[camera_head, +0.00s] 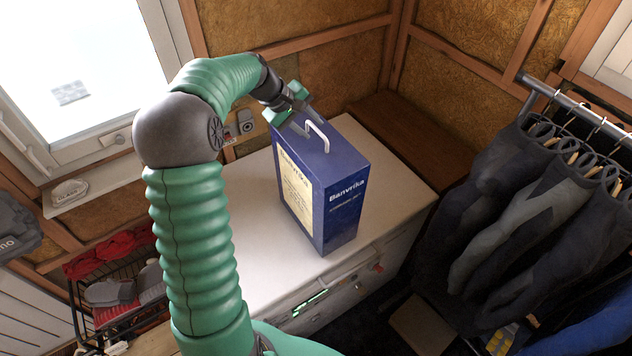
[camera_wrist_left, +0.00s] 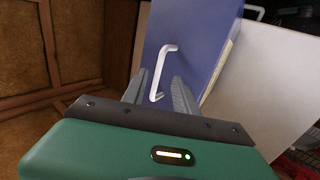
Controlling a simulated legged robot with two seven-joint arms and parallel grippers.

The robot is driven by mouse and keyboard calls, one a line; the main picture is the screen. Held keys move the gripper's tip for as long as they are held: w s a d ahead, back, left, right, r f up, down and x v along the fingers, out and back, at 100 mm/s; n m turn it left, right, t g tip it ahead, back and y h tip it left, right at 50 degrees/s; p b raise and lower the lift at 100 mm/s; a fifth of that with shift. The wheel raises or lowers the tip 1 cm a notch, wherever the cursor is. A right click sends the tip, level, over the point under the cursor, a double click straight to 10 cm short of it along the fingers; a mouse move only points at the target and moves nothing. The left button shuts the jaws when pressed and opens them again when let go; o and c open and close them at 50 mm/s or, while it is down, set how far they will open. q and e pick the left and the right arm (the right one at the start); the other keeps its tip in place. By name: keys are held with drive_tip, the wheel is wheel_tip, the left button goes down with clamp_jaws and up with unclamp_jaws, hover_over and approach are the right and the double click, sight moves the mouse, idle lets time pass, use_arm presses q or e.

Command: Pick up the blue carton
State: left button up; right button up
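The blue carton (camera_head: 345,205) stands upright on a white-topped cabinet (camera_head: 262,262) in the head view. It has a pale label on one side and a white handle (camera_head: 318,137) on top. My left gripper (camera_head: 300,122) is at the carton's top, close to the handle. In the left wrist view the gripper (camera_wrist_left: 160,92) is open, and the white handle (camera_wrist_left: 165,70) lies between its two fingers, with the carton's blue top (camera_wrist_left: 195,40) beyond. I cannot tell whether the fingers touch the handle. My right gripper is not in view.
Dark wetsuits (camera_head: 500,215) hang on a metal rail at the right. A window (camera_head: 75,75) and its sill are at the left. A wire rack (camera_head: 115,295) with red and grey items stands at lower left. Insulated walls (camera_head: 310,60) close off the back.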

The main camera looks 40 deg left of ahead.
sight(318, 131)
use_arm(q)
drive_tip(key=w+f, duration=0.1)
drive_tip(key=w+d+f+p, duration=0.1)
drive_tip(key=shift+w+p, duration=0.3)
drive_tip(key=shift+w, duration=0.05)
drive_tip(key=shift+d+f, duration=0.15)
drive_tip(key=shift+f, duration=0.15)
drive_tip(key=shift+s+r, duration=0.15)
drive_tip(key=shift+s, duration=0.5)
drive_tip(key=shift+c, duration=0.8)
drive_tip(key=shift+w+a+f, duration=0.2)
drive_tip(key=shift+a, duration=0.2)
drive_tip(key=c, duration=0.5)
drive_tip(key=shift+w+f, duration=0.1)
drive_tip(key=shift+w, duration=0.05)
clamp_jaws()
drive_tip(key=shift+d, duration=0.2)
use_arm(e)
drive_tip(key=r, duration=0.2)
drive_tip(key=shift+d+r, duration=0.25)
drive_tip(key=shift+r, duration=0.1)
